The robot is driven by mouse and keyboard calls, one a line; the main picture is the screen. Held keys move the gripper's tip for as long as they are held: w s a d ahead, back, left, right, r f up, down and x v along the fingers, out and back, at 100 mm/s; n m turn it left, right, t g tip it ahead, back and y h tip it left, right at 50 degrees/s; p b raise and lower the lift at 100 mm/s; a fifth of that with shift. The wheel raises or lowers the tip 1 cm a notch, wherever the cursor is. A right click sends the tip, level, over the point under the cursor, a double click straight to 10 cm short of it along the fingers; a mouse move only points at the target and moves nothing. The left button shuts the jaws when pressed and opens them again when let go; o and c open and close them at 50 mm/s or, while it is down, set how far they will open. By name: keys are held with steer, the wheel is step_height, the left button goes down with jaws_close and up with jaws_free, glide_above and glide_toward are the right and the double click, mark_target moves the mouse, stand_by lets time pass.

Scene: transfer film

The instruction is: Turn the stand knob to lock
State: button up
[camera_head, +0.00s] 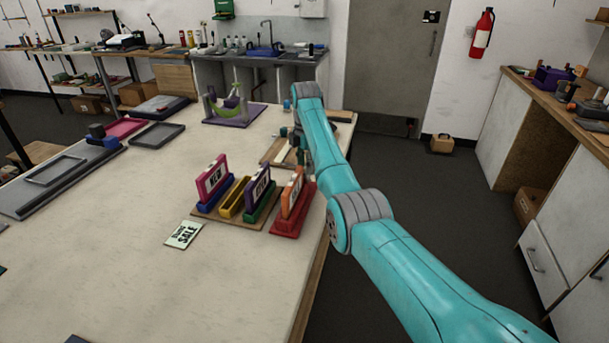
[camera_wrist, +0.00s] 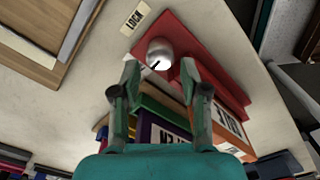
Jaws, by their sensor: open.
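A silver knob (camera_wrist: 158,47) with a dark pointer line sits on the red stand (camera_wrist: 218,72) in the wrist view. A LOCK label (camera_wrist: 137,18) lies beside the stand, up and left of the knob. The pointer line slants down-left in the picture, not toward the label. My gripper (camera_wrist: 158,72) is open, its two fingers spread either side just below the knob in the picture; contact cannot be told. In the head view the red stand (camera_head: 286,226) holds an orange-framed sign (camera_head: 293,193); the knob is not visible there and my arm hides the gripper.
A pink-framed sign (camera_head: 212,178) and a purple-framed sign (camera_head: 260,188) stand in coloured bases left of the red stand. A SALE card (camera_head: 183,235) lies in front. The table's (camera_head: 120,260) front left is mostly clear; its right edge is near the red stand.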

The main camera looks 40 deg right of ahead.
mark_target(305, 179)
steer(key=shift+f, duration=1.95)
steer(key=shift+c, duration=0.3)
jaws_close()
